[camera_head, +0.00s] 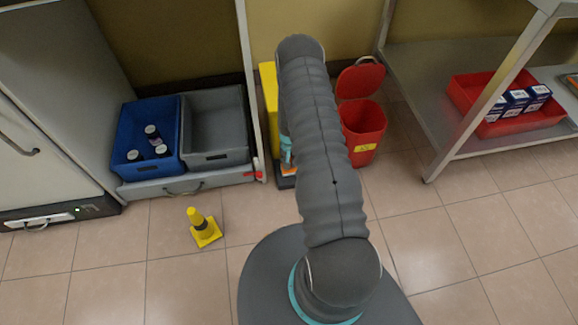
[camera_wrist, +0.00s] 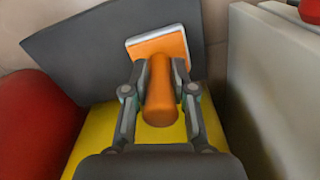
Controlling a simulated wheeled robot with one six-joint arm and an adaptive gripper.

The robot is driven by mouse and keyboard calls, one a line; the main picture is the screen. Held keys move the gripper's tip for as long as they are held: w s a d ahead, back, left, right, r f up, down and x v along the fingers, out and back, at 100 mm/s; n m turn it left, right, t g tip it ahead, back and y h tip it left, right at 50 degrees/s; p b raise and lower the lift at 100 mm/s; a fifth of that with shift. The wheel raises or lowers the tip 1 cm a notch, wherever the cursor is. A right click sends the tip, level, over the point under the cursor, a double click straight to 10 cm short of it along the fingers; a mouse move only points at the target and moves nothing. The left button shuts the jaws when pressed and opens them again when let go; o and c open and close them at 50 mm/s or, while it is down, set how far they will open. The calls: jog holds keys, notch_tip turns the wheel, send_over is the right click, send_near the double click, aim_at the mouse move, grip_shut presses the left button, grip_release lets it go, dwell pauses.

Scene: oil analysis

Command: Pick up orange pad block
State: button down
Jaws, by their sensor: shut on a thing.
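The orange pad block (camera_wrist: 160,92) has a rounded orange handle and a flat orange pad with a pale rim (camera_wrist: 160,46). In the wrist view my gripper (camera_wrist: 160,84) is shut on the handle, one finger on each side. The pad lies beyond the fingers against a dark grey panel. I cannot tell whether it touches the panel. In the head view my arm hides most of the gripper; a small orange patch (camera_head: 289,169) shows low beside the arm.
A yellow object (camera_head: 269,100) stands behind my arm. A red lidded bin (camera_head: 362,130) is close on the right. Blue (camera_head: 130,135) and grey (camera_head: 222,159) crates sit on the left. A yellow cone (camera_head: 204,230) stands on the floor. A shelf holds a red tray (camera_head: 500,128). The right floor is clear.

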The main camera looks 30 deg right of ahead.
jog(key=shift+s+r, duration=0.2)
jog(key=shift+r, duration=0.35)
jog(key=r, duration=0.6)
jog(key=shift+s+a, duration=0.1)
jog(key=shift+s, duration=0.2)
jog(key=s+a, duration=0.2)
jog(key=s, duration=0.7)
jog(key=s+a+b, duration=0.1)
jog(key=s+a, duration=0.2)
jog(key=s, duration=0.6)
jog(key=shift+s+a, duration=0.15)
